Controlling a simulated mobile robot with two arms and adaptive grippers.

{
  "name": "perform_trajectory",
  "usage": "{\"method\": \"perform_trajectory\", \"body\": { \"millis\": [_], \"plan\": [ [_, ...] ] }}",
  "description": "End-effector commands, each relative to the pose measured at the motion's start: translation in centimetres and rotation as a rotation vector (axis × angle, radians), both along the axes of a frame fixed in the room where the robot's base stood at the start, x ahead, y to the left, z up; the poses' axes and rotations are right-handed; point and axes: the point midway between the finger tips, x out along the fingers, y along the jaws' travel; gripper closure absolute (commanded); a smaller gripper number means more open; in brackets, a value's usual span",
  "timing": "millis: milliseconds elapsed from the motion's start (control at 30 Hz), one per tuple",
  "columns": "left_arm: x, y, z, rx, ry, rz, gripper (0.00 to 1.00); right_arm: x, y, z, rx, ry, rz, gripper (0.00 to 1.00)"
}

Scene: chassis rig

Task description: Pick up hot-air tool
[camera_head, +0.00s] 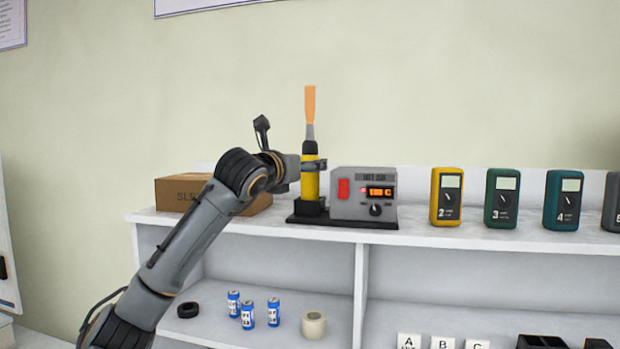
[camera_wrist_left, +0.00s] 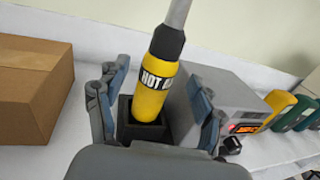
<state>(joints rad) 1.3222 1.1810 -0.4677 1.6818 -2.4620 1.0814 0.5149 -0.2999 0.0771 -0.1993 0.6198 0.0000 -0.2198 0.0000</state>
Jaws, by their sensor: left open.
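The hot-air tool (camera_head: 310,178) is yellow and black with a metal nozzle and an orange tip. It stands upright in a black holder (camera_head: 309,207) on the top shelf, beside its grey control box (camera_head: 362,194). My left gripper (camera_head: 313,164) is at the tool's upper body. In the left wrist view the tool's yellow body (camera_wrist_left: 154,88), lettered "HOT A", stands between the spread fingers of my left gripper (camera_wrist_left: 155,105). The fingers are open, with a visible gap on the right side. My right gripper is not in view.
A cardboard box (camera_head: 175,192) stands left of the tool, behind my arm. Several multimeters (camera_head: 446,196) line the shelf to the right. The lower shelf holds blue cans (camera_head: 247,315), a tape roll (camera_head: 313,324), a black ring (camera_head: 187,310) and lettered blocks (camera_head: 442,342).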

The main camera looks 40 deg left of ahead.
Motion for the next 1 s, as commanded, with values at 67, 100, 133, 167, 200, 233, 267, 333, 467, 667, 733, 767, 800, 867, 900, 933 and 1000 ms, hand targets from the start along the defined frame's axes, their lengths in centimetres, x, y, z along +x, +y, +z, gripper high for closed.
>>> {"method": "perform_trajectory", "body": {
  "millis": [67, 100, 133, 167, 200, 233, 267, 333, 467, 667, 733, 767, 800, 867, 900, 933, 1000],
  "plan": [
    [1.1, 0.5, 0.5, -0.001, 0.005, 0.002, 0.32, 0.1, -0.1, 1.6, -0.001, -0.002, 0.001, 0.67],
    [1.6, 0.6, 0.5, 0.000, 0.004, 0.002, 0.32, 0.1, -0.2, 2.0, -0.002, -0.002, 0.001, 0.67],
    [2.0, 0.8, 0.5, 0.000, 0.004, 0.002, 0.32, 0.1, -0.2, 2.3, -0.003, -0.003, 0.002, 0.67],
    [2.4, 0.9, 0.5, -0.002, 0.003, 0.001, 0.32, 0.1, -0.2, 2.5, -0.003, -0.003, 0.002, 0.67],
    [2.8, 1.0, 0.5, -0.002, 0.003, 0.001, 0.32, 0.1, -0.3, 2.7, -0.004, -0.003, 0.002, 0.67],
    [3.1, 1.1, 0.4, -0.002, 0.003, 0.001, 0.32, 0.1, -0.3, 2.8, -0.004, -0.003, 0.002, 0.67],
    [3.3, 1.2, 0.3, -0.001, 0.002, 0.001, 0.32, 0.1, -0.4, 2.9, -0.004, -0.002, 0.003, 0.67],
    [3.6, 1.3, 0.2, 0.000, 0.001, 0.001, 0.32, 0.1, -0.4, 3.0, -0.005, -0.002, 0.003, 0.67],
    [3.7, 1.3, 0.1, 0.000, 0.000, 0.001, 0.32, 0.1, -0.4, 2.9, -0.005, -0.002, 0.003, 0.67],
    [3.6, 1.3, 0.1, 0.000, 0.000, 0.001, 0.54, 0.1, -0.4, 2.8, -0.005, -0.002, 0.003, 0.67],
    [3.6, 1.3, 0.1, 0.000, 0.000, 0.001, 0.69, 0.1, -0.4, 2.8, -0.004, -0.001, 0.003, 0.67],
    [3.6, 1.3, 0.1, 0.000, 0.000, 0.001, 0.75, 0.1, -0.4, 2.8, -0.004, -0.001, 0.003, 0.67],
    [3.6, 1.3, 0.1, 0.000, 0.000, 0.001, 0.83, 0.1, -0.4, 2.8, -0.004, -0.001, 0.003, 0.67],
    [3.6, 1.3, 0.1, 0.000, 0.000, 0.001, 0.95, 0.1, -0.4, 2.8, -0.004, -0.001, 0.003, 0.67],
    [3.6, 1.3, 0.1, 0.000, 0.000, 0.001, 1.00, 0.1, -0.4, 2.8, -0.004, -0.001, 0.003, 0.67],
    [3.6, 1.3, 0.1, 0.000, 0.000, 0.001, 1.00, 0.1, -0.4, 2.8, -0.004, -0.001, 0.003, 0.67],
    [3.6, 1.3, 0.3, 0.000, -0.004, 0.001, 1.00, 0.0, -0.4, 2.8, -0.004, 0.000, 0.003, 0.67]
  ]
}}
